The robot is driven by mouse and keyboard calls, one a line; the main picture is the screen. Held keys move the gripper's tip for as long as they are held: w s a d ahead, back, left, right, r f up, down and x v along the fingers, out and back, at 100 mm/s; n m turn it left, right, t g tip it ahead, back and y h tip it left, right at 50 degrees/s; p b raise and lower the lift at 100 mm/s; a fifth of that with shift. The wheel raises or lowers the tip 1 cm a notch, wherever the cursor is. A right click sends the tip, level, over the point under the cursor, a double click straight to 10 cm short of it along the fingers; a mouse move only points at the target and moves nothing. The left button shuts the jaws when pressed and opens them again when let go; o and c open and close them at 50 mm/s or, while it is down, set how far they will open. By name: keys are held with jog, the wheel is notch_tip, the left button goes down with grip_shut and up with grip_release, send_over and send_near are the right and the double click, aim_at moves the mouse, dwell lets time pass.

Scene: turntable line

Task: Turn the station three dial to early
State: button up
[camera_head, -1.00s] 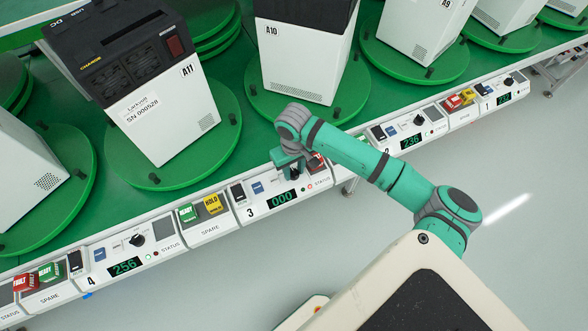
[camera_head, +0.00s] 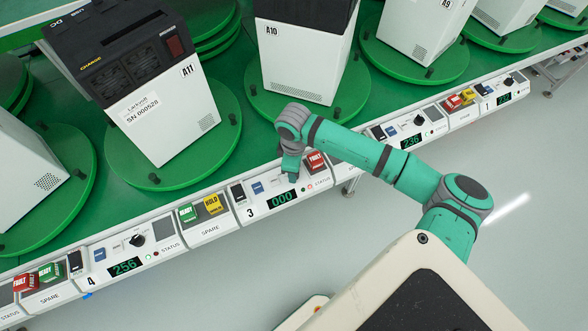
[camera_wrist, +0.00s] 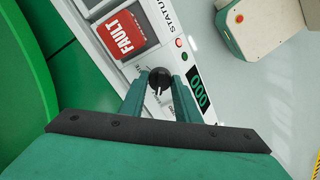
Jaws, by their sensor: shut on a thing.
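The station three dial, a black round knob with a pale pointer line (camera_wrist: 160,79), sits between my gripper's fingertips (camera_wrist: 160,88) in the wrist view. My gripper (camera_head: 287,177) is shut on this knob. In the head view my gripper and wrist hide the dial. The station three panel (camera_head: 257,209) is white, with a green-lit display (camera_head: 282,199) reading 000. The display also shows in the wrist view (camera_wrist: 200,88). A small red status light (camera_wrist: 179,43) is beside it. The labels around the knob are mostly covered by the fingers, so I cannot read the setting.
A red FAULT block (camera_head: 315,161) stands close beside the dial; it also shows in the wrist view (camera_wrist: 121,33). Green READY (camera_head: 187,212) and yellow HOLD (camera_head: 212,204) blocks stand to the left. Green turntables with white units, such as A10 (camera_head: 300,60), are behind the panels.

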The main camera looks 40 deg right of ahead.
jog(key=shift+w+r+n, duration=0.1)
jog(key=shift+w+n, duration=0.05)
jog(key=shift+n, duration=1.45)
jog(key=shift+a, duration=0.1)
jog(key=o, duration=0.8)
jog(key=shift+w, duration=0.1)
jog(key=shift+c, duration=0.2)
jog(key=shift+s+d, duration=0.2)
jog(key=shift+s, duration=0.05)
notch_tip(320, 180, up, 11)
jog(key=shift+w, duration=0.1)
